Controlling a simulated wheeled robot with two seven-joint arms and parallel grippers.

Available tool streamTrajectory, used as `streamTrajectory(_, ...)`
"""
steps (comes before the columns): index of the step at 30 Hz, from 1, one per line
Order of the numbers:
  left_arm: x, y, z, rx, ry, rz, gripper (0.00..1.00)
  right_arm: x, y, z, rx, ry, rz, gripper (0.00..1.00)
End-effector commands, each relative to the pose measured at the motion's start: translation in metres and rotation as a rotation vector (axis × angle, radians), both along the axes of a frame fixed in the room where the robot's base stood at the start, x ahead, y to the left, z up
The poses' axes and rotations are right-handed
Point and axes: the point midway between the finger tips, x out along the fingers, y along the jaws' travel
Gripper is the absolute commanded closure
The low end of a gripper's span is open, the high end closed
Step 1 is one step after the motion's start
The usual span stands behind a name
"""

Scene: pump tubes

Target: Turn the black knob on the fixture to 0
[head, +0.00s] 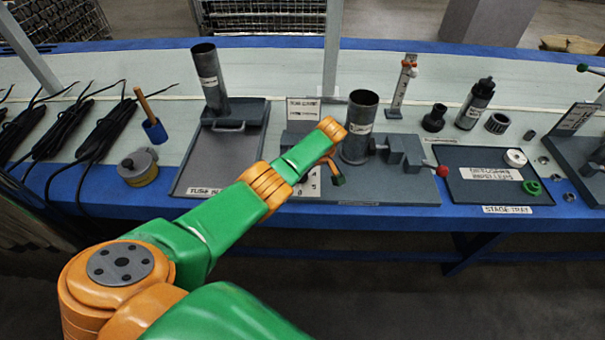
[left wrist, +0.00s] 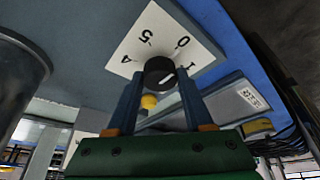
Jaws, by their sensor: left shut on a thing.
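The black knob (left wrist: 159,72) stands on a white dial plate (left wrist: 150,38) in the left wrist view. The figures 0, 1, 4 and 5 show around it. My left gripper (left wrist: 160,84) is shut on the knob, one finger on each side. In the head view my left gripper (head: 336,178) is at the fixture (head: 400,190), beside its upright grey tube (head: 358,140). The knob is hidden there behind my arm. My right gripper is out of view.
A tray with a tilted grey tube (head: 208,80) stands left of the fixture. A red-tipped lever (head: 441,171) sticks out on the fixture's right. A stage tray (head: 495,187) with a green ring (head: 532,187) lies farther right. Black cables (head: 100,130) lie at left.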

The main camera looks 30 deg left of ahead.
Motion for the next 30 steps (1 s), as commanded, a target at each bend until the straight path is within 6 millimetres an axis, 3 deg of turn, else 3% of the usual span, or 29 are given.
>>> streamTrajectory(14, 0.0, 0.001, 0.001, 0.002, -0.001, 0.014, 1.0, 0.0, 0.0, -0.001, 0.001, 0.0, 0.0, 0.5)
streamTrajectory(15, 0.0, 0.001, 0.001, 0.002, -0.001, 0.014, 0.38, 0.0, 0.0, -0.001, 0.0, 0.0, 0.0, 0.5)
streamTrajectory(17, 0.0, 0.001, 0.001, 0.002, -0.001, 0.013, 0.22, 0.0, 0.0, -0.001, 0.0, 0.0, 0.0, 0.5)
streamTrajectory(26, 0.0, 0.0, 0.002, 0.001, -0.001, 0.012, 0.18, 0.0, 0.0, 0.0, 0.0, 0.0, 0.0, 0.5)
streamTrajectory(30, -0.001, -0.008, 0.028, 0.0, -0.003, 0.01, 0.18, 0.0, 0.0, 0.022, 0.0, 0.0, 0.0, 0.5)
